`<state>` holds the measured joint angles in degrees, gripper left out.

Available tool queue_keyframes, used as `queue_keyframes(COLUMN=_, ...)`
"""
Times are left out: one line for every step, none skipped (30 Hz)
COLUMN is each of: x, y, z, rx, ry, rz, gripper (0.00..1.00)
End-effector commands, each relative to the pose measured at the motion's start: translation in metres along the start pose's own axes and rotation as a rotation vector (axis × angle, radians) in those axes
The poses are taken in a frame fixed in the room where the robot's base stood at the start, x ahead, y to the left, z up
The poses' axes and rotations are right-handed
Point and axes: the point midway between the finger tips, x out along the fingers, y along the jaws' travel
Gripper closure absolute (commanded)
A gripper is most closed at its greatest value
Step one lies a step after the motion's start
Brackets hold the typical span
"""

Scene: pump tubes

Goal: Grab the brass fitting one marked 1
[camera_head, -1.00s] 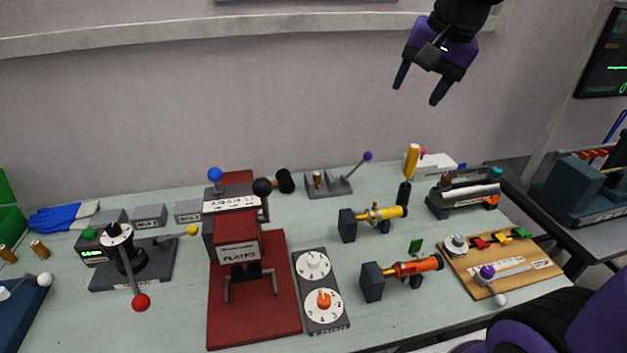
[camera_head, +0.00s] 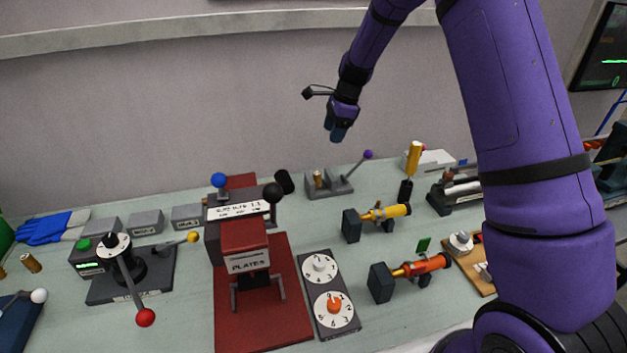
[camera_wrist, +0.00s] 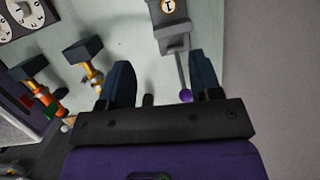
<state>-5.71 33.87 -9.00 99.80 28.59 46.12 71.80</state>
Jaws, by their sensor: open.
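The brass fitting marked 1 (camera_wrist: 168,6) shows at the top edge of the wrist view, seated in a grey lever block (camera_wrist: 172,36). In the head view the fitting (camera_head: 318,178) is a small gold cylinder in the grey block (camera_head: 328,188) at the back of the bench. The block's lever ends in a purple ball (camera_head: 368,154). My gripper (camera_head: 335,133) hangs above the block, apart from it, with fingers pointing down. In the wrist view its two fingers (camera_wrist: 163,82) are spread with nothing held. The purple ball (camera_wrist: 186,96) appears between them, farther away.
Left of the block stand a black-knobbed red press (camera_head: 245,262) and a black cylinder (camera_head: 284,182). Loose brass pieces (camera_head: 30,263) lie far left. The wall is close behind.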

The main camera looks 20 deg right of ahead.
Motion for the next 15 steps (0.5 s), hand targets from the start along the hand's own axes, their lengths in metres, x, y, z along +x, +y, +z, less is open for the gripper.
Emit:
queue_keyframes(x=0.016, y=-0.006, z=-0.003, rx=0.036, ry=0.001, rz=0.01, gripper=0.42)
queue_keyframes(x=0.024, y=-0.009, z=-0.004, rx=0.058, ry=0.001, rz=0.015, gripper=0.42)
queue_keyframes(x=0.031, y=-0.012, z=-0.006, rx=0.081, ry=0.0, rz=0.018, gripper=0.42)
queue_keyframes(x=0.036, y=-0.014, z=-0.007, rx=0.097, ry=0.001, rz=0.02, gripper=0.42)
queue_keyframes(x=0.04, y=-0.016, z=-0.008, rx=0.109, ry=0.001, rz=0.022, gripper=0.42)
queue_keyframes(x=0.045, y=-0.017, z=-0.009, rx=0.122, ry=0.001, rz=0.025, gripper=0.42)
queue_keyframes(x=0.048, y=-0.018, z=-0.009, rx=0.13, ry=0.001, rz=0.026, gripper=0.42)
queue_keyframes(x=0.049, y=-0.019, z=-0.01, rx=0.137, ry=0.001, rz=0.026, gripper=0.42)
queue_keyframes(x=0.052, y=-0.019, z=-0.01, rx=0.142, ry=0.001, rz=0.026, gripper=0.42)
queue_keyframes(x=0.053, y=-0.02, z=-0.01, rx=0.144, ry=0.001, rz=0.026, gripper=0.42)
queue_keyframes(x=0.055, y=-0.02, z=-0.01, rx=0.145, ry=0.001, rz=0.026, gripper=0.42)
queue_keyframes(x=0.059, y=-0.019, z=-0.01, rx=0.145, ry=0.001, rz=0.027, gripper=0.42)
queue_keyframes(x=0.062, y=-0.019, z=-0.01, rx=0.145, ry=0.001, rz=0.027, gripper=0.42)
queue_keyframes(x=0.066, y=-0.019, z=-0.01, rx=0.145, ry=0.001, rz=0.028, gripper=0.42)
queue_keyframes(x=0.071, y=-0.019, z=-0.01, rx=0.144, ry=0.001, rz=0.028, gripper=0.42)
